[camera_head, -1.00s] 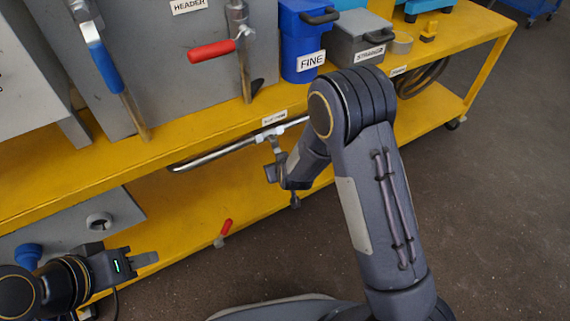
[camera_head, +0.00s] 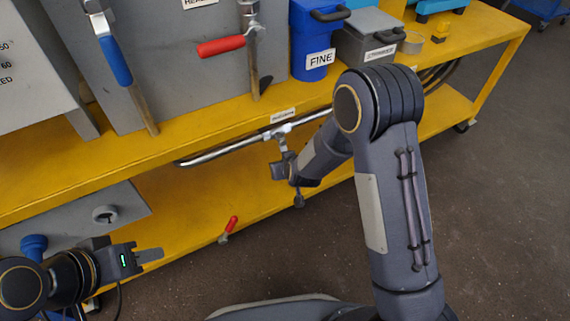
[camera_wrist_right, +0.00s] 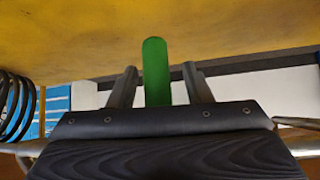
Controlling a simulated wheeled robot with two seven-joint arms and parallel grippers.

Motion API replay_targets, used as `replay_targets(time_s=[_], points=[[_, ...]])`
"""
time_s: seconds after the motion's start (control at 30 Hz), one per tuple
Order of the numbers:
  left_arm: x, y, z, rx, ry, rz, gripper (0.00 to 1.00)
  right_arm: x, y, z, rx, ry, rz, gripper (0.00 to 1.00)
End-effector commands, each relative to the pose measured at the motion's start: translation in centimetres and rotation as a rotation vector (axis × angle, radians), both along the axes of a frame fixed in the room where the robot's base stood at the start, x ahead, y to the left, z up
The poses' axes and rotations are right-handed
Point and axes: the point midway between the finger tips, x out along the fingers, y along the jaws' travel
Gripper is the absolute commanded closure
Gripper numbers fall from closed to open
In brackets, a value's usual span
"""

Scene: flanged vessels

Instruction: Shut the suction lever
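A green lever handle (camera_wrist_right: 156,72) stands upright in the right wrist view, under the yellow shelf. The two fingers of my right gripper (camera_wrist_right: 160,88) are apart on either side of it, with a gap to each finger. In the head view my right gripper (camera_head: 280,168) is just below a silver pipe (camera_head: 222,155) with a valve fitting (camera_head: 277,131); the green handle is hidden there. A small label (camera_head: 283,115) on the shelf edge above is too small to read. My left gripper (camera_head: 150,255) is at lower left, away from the pipe, seen edge-on.
A red lever (camera_head: 221,46) and a blue lever (camera_head: 114,60) hang on the grey panel above. The FINE blue bin (camera_head: 312,60) and a grey box (camera_head: 368,45) stand on the yellow bench. Another red-handled lever (camera_head: 231,224) is by the lower shelf (camera_head: 190,215).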

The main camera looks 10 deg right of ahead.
Motion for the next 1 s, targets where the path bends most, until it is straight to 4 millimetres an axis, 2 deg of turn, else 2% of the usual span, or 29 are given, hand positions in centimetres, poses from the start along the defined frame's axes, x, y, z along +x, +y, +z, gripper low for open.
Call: replay_targets(time_s=[0.27,0.7,1.0], points=[[0.0,0.0,0.3,0.000,0.000,0.000,0.64,-0.3,-0.1,0.5,-0.001,-0.001,0.000,0.55],[0.0,0.0,2.7,0.000,0.000,0.000,0.64,-4.8,-0.8,5.2,0.000,-0.002,0.001,0.55],[0.0,0.0,2.7,0.000,0.000,0.000,0.64,-5.4,-1.0,5.5,-0.001,0.000,0.000,0.55]])
